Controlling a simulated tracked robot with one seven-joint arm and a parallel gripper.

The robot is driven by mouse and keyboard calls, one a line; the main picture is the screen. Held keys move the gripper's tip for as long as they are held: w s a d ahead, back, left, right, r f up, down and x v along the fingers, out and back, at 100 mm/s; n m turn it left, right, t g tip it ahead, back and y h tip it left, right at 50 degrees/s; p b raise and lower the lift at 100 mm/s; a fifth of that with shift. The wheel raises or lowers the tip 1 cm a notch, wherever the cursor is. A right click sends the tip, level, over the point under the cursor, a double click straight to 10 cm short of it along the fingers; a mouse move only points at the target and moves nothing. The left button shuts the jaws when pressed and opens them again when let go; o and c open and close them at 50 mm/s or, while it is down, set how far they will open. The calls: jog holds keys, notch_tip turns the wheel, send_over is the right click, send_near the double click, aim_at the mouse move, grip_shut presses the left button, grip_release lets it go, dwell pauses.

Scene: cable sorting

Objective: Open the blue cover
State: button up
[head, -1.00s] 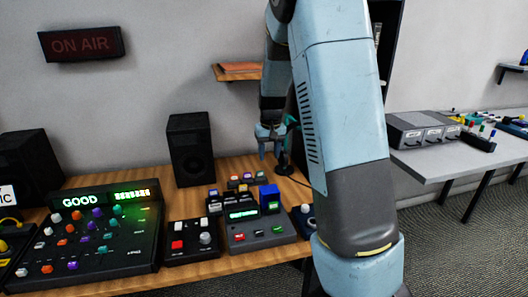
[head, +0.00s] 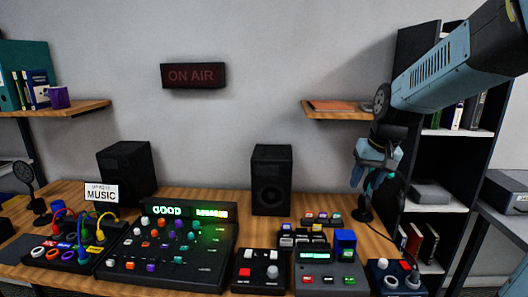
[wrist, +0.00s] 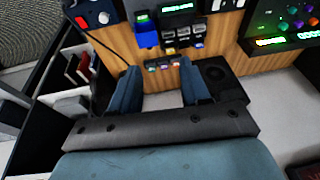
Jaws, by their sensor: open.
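The blue cover (head: 346,239) is a small boxy blue piece on the right side of a dark grey control box (head: 330,280) with a green display. It stands up from the box top, beside a lit green button (head: 348,255). It also shows in the wrist view (wrist: 147,40), where the scene is upside down. My gripper (head: 364,187) is open and empty, above and behind the cover, over the back right of the table.
Small colored-button units (head: 322,218) sit behind the control box. A black speaker (head: 271,180) stands to the left. A mixing console (head: 175,250) and a red-button box (head: 258,270) lie further left. A dark shelf (head: 440,150) stands at right.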

jog(key=s+a+r+t+h, duration=0.1)
jog(key=s+r, duration=0.1)
jog(key=s, duration=0.7)
jog(key=s+a+r+t, duration=0.1)
jog(key=s+r, duration=0.1)
jog(key=s, duration=0.7)
jog(key=w+d+f+g, duration=0.1)
jog(key=w+f, duration=0.2)
jog(key=w, duration=0.6)
jog(key=w+d+f+g, duration=0.1)
jog(key=w+f, duration=0.2)
jog(key=w, duration=0.7)
jog(key=w+d+f+g, duration=0.1)
jog(key=w+f+g, duration=0.15)
jog(key=w, duration=0.65)
jog(key=w+d+f, duration=0.2)
jog(key=w+f, duration=0.7)
jog(key=f, duration=0.3)
jog(key=shift+m+g, duration=0.3)
jog(key=shift+g, duration=0.05)
jog(key=f, duration=1.3)
jog(key=shift+d+f, duration=0.1)
jog(key=shift+d, duration=0.1)
jog(key=shift+c, duration=0.4)
